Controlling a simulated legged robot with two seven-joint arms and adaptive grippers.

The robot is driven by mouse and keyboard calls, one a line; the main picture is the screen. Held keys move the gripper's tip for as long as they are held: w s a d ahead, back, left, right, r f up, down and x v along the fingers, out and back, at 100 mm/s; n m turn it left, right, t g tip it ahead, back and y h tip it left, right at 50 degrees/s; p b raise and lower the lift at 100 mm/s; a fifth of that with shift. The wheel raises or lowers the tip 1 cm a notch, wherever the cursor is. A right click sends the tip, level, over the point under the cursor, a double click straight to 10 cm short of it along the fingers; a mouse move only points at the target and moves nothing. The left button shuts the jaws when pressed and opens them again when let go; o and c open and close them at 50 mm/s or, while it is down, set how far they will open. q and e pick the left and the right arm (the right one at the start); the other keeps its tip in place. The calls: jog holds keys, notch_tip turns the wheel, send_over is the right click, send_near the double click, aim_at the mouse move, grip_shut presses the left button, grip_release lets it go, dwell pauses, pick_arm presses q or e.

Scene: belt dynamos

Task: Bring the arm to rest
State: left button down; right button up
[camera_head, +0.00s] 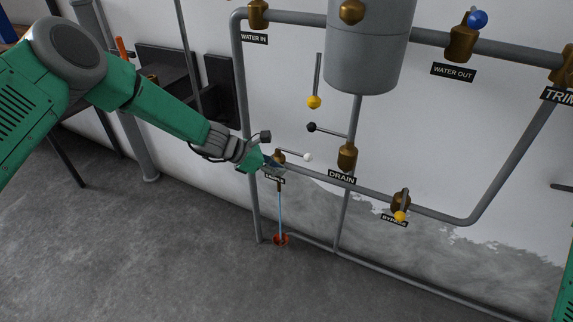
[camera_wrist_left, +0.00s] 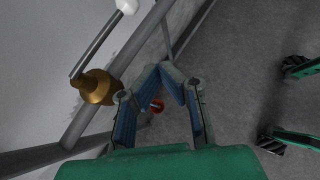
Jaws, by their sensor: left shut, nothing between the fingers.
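My left gripper (camera_head: 272,168) is shut and empty beside the sample valve, with its tips in front of the lower pipe in the head view. In the left wrist view the fingers of the same gripper (camera_wrist_left: 166,70) come together at the tips with nothing held. The brass sample valve (camera_wrist_left: 97,87) is left of the fingers, apart from them. Its lever ends in a white knob (camera_head: 307,157) and points right in the head view. A thin light-blue stream (camera_head: 280,212) runs down from the valve to an orange-red drain cup (camera_head: 280,240). My right gripper is out of view.
The drain valve (camera_head: 347,156) with a black-knobbed lever and the bypass valve (camera_head: 401,202) sit to the right on grey pipes. A grey tank (camera_head: 368,50) hangs above. Dark panels (camera_head: 172,80) are behind my left arm. The concrete floor (camera_head: 150,255) at front left is clear.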

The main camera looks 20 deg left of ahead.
pick_arm(q)
jog(key=shift+s+d+r+p+v, duration=0.45)
jog(key=shift+p+v, duration=0.9)
jog(key=shift+v, duration=3)
jog(key=s+d+f+m+g+y+p, duration=0.1)
jog(key=s+f+m+g+y, duration=0.2)
jog(key=s, duration=0.4)
jog(key=s+f+m+y+p, duration=0.1)
jog(key=s+f+m+p, duration=0.1)
jog(key=s+f+m, duration=0.35)
jog(key=s+d+f+m+g+y+p, duration=0.1)
jog(key=s+f+m+g, duration=0.1)
jog(key=s, duration=0.7)
jog(key=s+a+r+m+y+p, duration=0.1)
jog(key=s+a+r+m, duration=0.1)
jog(key=s+m, duration=0.5)
jog(key=s+a+r+m+y+p, duration=0.2)
jog(key=s+r+m, duration=0.1)
jog(key=s+m, duration=0.4)
jog(key=s, duration=0.3)
jog(key=shift+a+r+m+p, duration=0.2)
jog(key=shift+a+m+p, duration=0.05)
jog(key=shift+m+p, duration=0.1)
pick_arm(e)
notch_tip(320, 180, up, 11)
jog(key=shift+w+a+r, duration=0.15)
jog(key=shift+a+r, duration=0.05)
pick_arm(q)
jog(key=shift+s, duration=0.15)
